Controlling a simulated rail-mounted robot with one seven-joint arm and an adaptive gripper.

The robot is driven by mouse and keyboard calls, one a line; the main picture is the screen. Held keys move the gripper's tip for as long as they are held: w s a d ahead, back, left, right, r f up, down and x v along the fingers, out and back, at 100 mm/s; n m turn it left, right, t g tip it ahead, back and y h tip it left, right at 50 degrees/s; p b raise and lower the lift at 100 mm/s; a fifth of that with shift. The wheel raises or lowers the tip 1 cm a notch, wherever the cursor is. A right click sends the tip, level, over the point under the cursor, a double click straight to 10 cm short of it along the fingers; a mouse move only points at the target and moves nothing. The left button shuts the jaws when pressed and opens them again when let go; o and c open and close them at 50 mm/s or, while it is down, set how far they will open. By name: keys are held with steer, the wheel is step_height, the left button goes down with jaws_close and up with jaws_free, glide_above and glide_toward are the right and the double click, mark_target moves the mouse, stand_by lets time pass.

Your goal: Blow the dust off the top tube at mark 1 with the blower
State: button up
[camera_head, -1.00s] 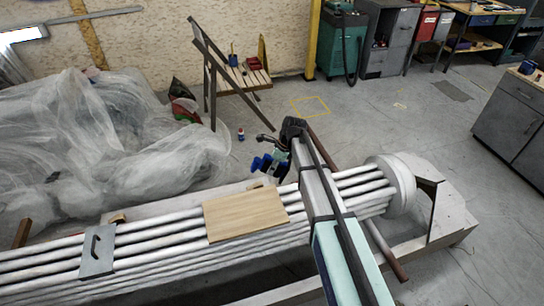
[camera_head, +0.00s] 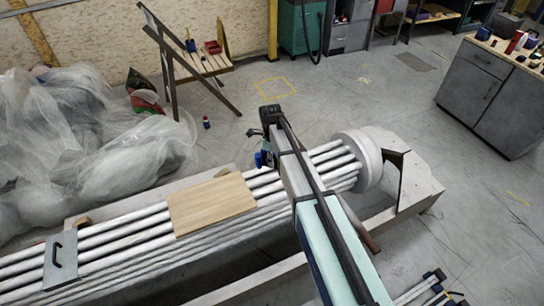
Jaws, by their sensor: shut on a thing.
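A bundle of long pale tubes (camera_head: 120,232) runs from the lower left to a round pale end plate (camera_head: 358,160) right of centre. The tubes at its upper side lie side by side. I cannot make out any dust or a mark 1. My gripper (camera_head: 264,157) is beyond the tubes, mostly hidden behind my own arm. Only a little blue and a dark curved piece show there. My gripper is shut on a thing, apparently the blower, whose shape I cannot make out.
A wooden board (camera_head: 212,203) and a grey plate with a black handle (camera_head: 61,262) lie across the tubes. Crumpled clear sheeting (camera_head: 90,130) heaps at the left. A trestle (camera_head: 180,60) stands behind, a grey cabinet (camera_head: 490,95) at the right.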

steer(key=w+d, duration=0.4)
steer(key=d, duration=0.6)
steer(key=w+d+f+p, duration=0.1)
steer(key=w+d, duration=0.4)
steer(key=d, duration=0.5)
steer(key=shift+d, duration=0.35)
steer(key=shift+f, duration=0.1)
steer(key=shift+o, duration=0.6)
jaws_close()
steer(key=shift+s+a, duration=1.5)
steer(key=shift+a, duration=1.95)
steer(key=shift+s+a, duration=1.5)
steer(key=shift+a, duration=1.9)
steer(key=shift+s+a, duration=1.5)
steer(key=shift+a, duration=1.95)
